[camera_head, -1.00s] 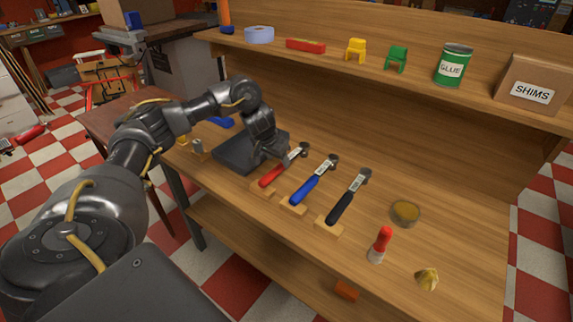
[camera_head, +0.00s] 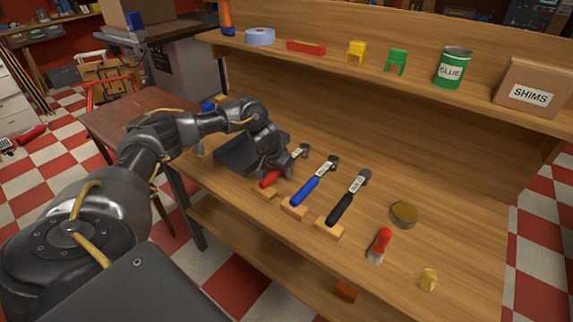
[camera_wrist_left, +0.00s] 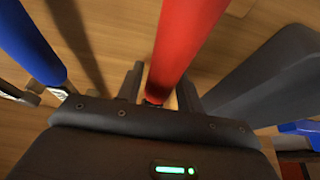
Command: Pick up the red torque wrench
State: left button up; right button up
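The red torque wrench (camera_head: 269,180) is the leftmost of three wrenches on the workbench. Its handle end and metal head show in the head view, and my left gripper (camera_head: 272,171) covers its middle. In the left wrist view the red handle (camera_wrist_left: 185,45) runs between the two fingers of my left gripper (camera_wrist_left: 160,88). The fingers stand apart, one on each side, with a visible gap to the handle. My right gripper is not in view.
A blue wrench (camera_head: 306,189) and a black wrench (camera_head: 342,206) lie to the right on wooden blocks. A dark tray (camera_head: 232,156) stands close on the left. A round tin (camera_head: 404,214), a red-handled tool (camera_head: 380,245) and a yellow piece (camera_head: 428,280) are further right.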

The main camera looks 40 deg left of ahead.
pick_arm(q)
jog(key=c, duration=0.7)
grip_shut()
jog(key=shift+w+r, duration=0.1)
jog(key=shift+r, duration=0.05)
